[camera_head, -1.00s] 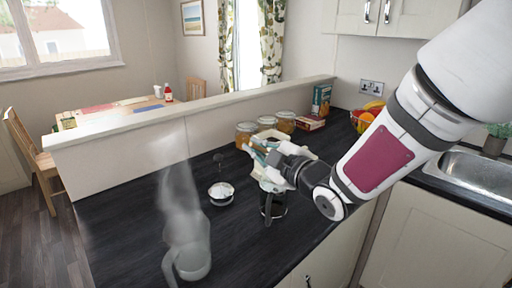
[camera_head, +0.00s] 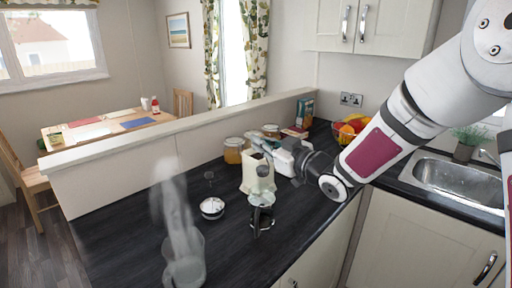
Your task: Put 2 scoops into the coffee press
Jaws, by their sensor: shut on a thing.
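The coffee press (camera_head: 262,219), with dark glass and a handle, stands upright on the dark worktop, right of centre. A cream bag (camera_head: 254,182) with an open top stands just behind it. My gripper (camera_head: 273,148) is at the upper right of the bag, above the worktop and behind the press. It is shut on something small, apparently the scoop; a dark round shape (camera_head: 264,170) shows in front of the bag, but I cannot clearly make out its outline. The inside of the press cannot be seen well.
A steaming glass jug (camera_head: 186,262) stands at the front left. A small bowl of white contents (camera_head: 212,208) is left of the press. Jars (camera_head: 234,150), a box (camera_head: 304,112) and a fruit bowl (camera_head: 350,128) stand behind. The left worktop is mostly clear.

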